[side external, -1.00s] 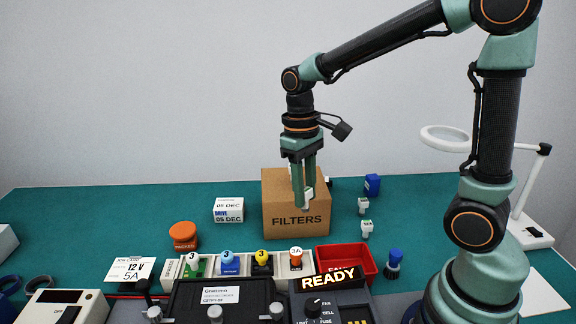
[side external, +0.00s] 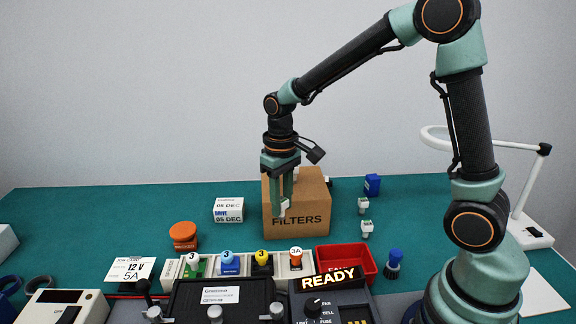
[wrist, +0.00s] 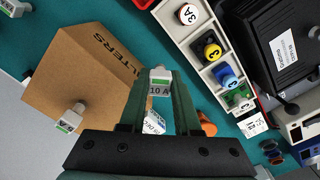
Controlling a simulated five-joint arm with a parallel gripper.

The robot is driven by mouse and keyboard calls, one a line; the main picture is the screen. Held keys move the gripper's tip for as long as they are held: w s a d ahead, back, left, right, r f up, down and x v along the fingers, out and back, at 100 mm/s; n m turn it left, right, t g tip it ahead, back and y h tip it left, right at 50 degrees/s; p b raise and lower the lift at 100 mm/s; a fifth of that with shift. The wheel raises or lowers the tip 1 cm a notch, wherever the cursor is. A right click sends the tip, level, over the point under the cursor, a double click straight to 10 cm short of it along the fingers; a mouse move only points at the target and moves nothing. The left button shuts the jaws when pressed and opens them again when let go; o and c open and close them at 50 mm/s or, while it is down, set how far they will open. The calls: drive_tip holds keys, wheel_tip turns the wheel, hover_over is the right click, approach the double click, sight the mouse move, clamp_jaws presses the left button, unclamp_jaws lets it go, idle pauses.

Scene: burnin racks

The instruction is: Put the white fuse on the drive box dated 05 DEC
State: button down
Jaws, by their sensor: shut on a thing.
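My gripper (side external: 283,208) is shut on a white fuse (side external: 284,204) with a green band. In the wrist view the fuse (wrist: 159,80) sits between the fingertips and reads 10 A. In the side view it is held in the air in front of the FILTERS carton. The white drive box (side external: 228,209) dated 05 DEC stands on the green table to the left of the gripper, with nothing on its top. In the wrist view the box (wrist: 154,122) shows partly between the fingers, beyond the fuse.
The brown FILTERS carton (side external: 315,207) stands close behind the gripper. Fuses (side external: 363,205) stand to its right. An orange knob-like object (side external: 183,235) is left of the drive box's front. A row of numbered pieces (side external: 228,263), a red bin (side external: 346,259) and consoles line the front.

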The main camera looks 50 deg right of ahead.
wheel_tip(320, 180, down, 11)
drive_tip(key=shift+f, duration=0.1)
idle(0.3)
drive_tip(key=shift+f, duration=0.1)
drive_tip(key=c, duration=0.6)
unclamp_jaws()
